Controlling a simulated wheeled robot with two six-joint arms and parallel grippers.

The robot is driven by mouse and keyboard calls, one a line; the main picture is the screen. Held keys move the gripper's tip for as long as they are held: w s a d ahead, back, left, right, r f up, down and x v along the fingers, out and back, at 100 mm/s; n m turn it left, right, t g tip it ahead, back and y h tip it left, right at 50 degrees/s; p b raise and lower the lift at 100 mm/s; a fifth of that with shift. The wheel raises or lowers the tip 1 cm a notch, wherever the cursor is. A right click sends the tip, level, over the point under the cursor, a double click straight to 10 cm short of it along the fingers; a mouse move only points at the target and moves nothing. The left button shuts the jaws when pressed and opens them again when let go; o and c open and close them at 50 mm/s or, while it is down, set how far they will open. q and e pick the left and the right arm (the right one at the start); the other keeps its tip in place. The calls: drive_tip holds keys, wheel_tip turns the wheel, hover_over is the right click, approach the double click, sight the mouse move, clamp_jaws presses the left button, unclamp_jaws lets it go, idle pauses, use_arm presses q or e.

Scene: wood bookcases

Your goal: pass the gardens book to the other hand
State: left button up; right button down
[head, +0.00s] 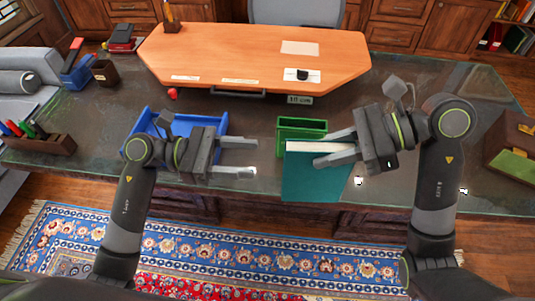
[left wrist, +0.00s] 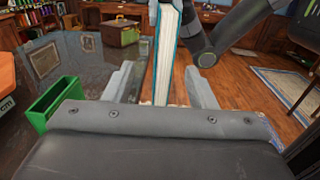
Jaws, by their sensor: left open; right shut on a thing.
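A teal book (head: 314,178) with pale page edges is held out over the near side of the desk in the head view. I cannot read its title. My right gripper (head: 325,153) is shut on it from the right. My left gripper (head: 250,158) is open and empty, to the left of the book, with its fingers pointing toward it. In the left wrist view the book (left wrist: 166,55) stands upright ahead, and its lower end shows between the two open fingers of my left gripper (left wrist: 162,90). I cannot tell whether they touch it.
A green bin (head: 302,124) stands on the glass-topped desk (head: 400,95) just behind the book. A blue tray (head: 150,122) is behind my left gripper. A pen holder (head: 38,146) is at the far left, and a brown case (head: 512,150) is at the right.

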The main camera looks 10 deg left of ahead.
sight(304, 161)
use_arm(q)
drive_tip(key=shift+w+d, duration=0.15)
drive_tip(key=shift+d, duration=2.85)
drive_tip(key=shift+w+d, duration=0.15)
drive_tip(key=shift+d, duration=2.85)
drive_tip(key=shift+w, duration=0.1)
clamp_jaws()
use_arm(e)
drive_tip(key=shift+s, duration=0.15)
drive_tip(key=c, duration=1.1)
unclamp_jaws()
